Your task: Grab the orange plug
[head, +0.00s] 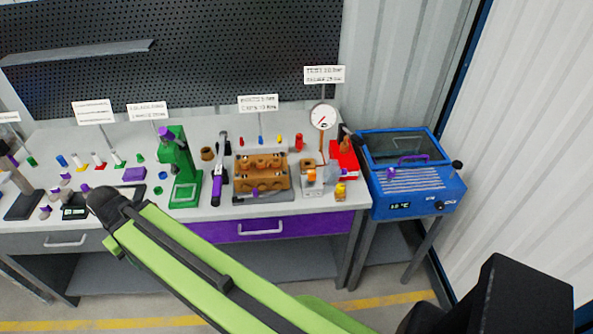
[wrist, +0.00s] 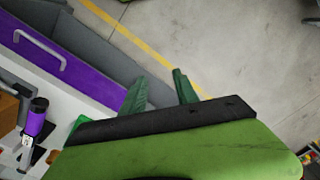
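A small orange piece (head: 311,176) sits on the small grey-and-white fixture at the right part of the bench, below the dial gauge. It may be the orange plug, but it is too small to be sure. The wrist view does not show it. My gripper (wrist: 158,84) is open and empty in the wrist view, with its two green fingers apart over the floor, beside the purple drawer front. In the head view my arm reaches across to the left and hides the gripper.
The bench (head: 300,207) holds a green press (head: 184,175), a brown pump block (head: 262,172), a dial gauge (head: 322,117) and several small parts. A blue heated box (head: 415,185) stands to its right. A purple drawer (head: 235,231) is in the bench front. Open floor lies before it.

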